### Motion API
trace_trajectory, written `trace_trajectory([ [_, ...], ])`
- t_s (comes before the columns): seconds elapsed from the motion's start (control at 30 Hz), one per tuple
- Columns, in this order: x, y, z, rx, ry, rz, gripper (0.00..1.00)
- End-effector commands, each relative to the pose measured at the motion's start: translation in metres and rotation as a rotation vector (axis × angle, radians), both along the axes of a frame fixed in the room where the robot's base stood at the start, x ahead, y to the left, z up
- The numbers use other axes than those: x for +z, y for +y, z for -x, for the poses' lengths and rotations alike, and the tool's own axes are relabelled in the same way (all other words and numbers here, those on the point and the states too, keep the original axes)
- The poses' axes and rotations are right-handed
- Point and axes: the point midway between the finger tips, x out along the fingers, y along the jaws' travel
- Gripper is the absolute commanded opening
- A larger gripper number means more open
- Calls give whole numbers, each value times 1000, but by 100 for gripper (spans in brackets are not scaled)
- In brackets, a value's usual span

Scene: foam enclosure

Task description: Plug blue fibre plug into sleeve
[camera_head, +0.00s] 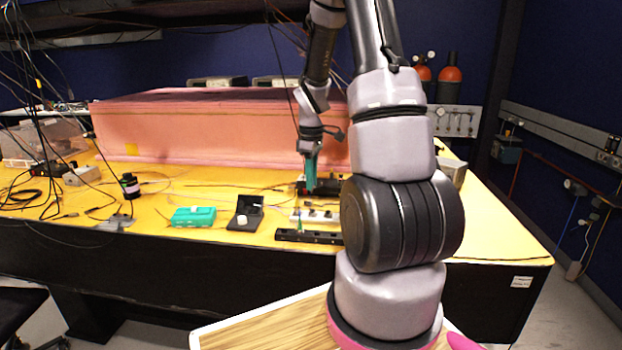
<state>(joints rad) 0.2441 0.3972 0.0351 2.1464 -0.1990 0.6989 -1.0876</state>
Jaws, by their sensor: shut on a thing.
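My gripper (311,177) has teal fingers and points down over the yellow table, right of the middle. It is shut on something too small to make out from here. I cannot pick out the blue fibre plug or tell whether it is the thing held. A white block strip (318,216) lies on the table just in front of and below my gripper. A small green upright piece (299,229) stands at its left end. I cannot tell which part is the sleeve.
A black bar (306,237) lies near the table's front edge. A teal case (193,217) and an open black box (245,213) stand to the left. A pink foam enclosure (215,130) fills the back. Loose cables (50,195) clutter the far left.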

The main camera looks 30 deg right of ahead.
Motion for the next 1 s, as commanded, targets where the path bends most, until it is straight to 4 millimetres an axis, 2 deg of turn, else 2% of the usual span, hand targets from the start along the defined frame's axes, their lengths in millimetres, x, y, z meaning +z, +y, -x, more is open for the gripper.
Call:
trace_trajectory([
  [0.43, -3, 0, 0, -1, 0, 1, 0],
  [1.0, -46, 0, 0, -2, 0, 1, 0],
])
